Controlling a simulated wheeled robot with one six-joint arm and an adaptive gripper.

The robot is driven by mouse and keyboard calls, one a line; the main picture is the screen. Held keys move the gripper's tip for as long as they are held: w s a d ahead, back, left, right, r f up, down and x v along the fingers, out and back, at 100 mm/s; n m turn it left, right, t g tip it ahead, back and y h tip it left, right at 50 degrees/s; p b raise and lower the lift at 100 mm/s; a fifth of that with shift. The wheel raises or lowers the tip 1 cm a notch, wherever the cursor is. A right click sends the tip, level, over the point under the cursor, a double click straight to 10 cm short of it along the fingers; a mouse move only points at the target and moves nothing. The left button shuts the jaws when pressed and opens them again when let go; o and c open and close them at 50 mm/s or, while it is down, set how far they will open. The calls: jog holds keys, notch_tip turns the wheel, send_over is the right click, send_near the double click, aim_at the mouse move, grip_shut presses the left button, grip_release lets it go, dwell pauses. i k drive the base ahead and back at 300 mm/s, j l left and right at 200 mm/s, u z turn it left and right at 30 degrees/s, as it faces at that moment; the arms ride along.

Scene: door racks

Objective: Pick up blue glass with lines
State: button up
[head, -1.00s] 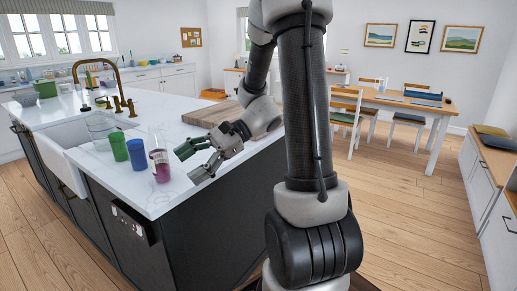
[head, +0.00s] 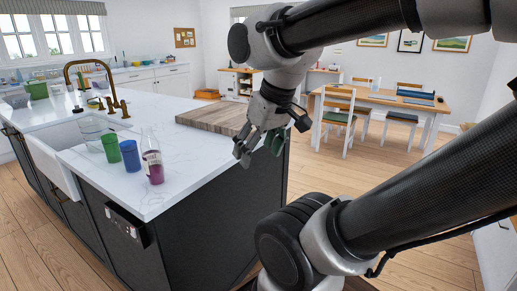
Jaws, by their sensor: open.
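A blue glass (head: 130,155) stands upright on the white island counter, between a green glass (head: 110,148) on its left and a clear bottle with purple contents (head: 153,160) on its right. Lines on the blue glass are too small to make out clearly. My gripper (head: 257,157) is open and empty. It points downward near the counter's right edge, well to the right of the glasses and apart from them.
A wooden board (head: 213,119) lies on the counter behind my gripper. A sink (head: 52,160) with a brass faucet (head: 95,75) is at the left. The white counter (head: 195,165) is bare between the bottle and my gripper. A dining table (head: 385,98) stands behind.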

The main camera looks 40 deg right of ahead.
aim_at(129, 151)
jog(key=i+l, duration=0.8)
jog(key=l, duration=0.15)
jog(key=i+j+u, duration=0.05)
